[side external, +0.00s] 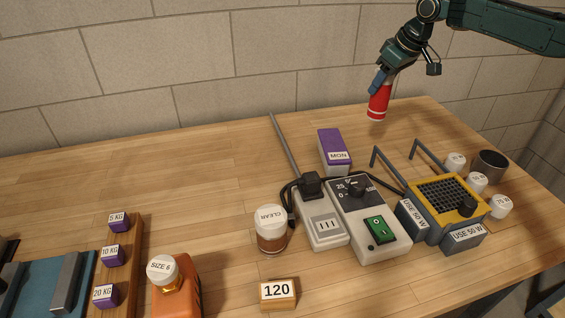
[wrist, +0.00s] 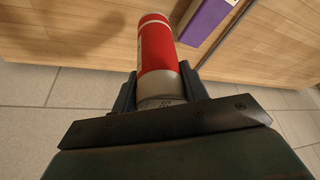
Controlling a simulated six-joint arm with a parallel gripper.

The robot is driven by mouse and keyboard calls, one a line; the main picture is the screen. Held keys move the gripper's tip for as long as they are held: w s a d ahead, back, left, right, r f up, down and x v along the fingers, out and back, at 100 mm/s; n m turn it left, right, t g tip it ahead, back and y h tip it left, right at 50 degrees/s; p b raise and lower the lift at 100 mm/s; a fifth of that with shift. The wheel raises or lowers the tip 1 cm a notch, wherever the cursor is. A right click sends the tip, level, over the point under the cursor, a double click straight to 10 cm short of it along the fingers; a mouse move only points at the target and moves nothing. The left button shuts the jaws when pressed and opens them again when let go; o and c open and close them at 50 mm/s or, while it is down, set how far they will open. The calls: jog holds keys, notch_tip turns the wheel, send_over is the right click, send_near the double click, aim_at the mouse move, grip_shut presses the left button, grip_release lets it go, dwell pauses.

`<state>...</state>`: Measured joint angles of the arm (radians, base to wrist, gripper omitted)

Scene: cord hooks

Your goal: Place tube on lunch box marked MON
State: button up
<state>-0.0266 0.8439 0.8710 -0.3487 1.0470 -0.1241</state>
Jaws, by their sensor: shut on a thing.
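A red tube (side external: 378,103) with a pale band near its top hangs roughly upright, slightly tilted, in my gripper (side external: 379,83). It is held above the back right part of the table. In the wrist view the red tube (wrist: 157,48) sits between the two dark fingers of my gripper (wrist: 160,90), which grip its grey end. The purple lunch box (side external: 333,149) with a MON label stands on the table, left of and below the tube. A purple box also shows at the top right of the wrist view (wrist: 208,18), apart from the tube.
A power strip (side external: 322,222), a control box with a green switch (side external: 372,228) and a yellow-topped device (side external: 447,203) with two upright rods stand near the lunch box. White-capped pieces and a dark cup (side external: 490,164) stand at right. The back left table is clear.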

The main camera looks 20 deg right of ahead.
jog(key=s+a+r, duration=0.1)
jog(key=s+a, duration=0.1)
jog(key=a, duration=0.4)
jog(key=s+a+r, duration=0.2)
jog(key=a, duration=0.4)
notch_tip(320, 180, down, 8)
jog(key=shift+f, duration=0.2)
jog(key=shift+d+f, duration=0.1)
jog(key=shift+f, duration=0.05)
dwell(0.3)
jog(key=o, duration=1.1)
jog(key=shift+o, duration=0.2)
jog(key=v, duration=1.2)
jog(key=shift+s+d, duration=0.1)
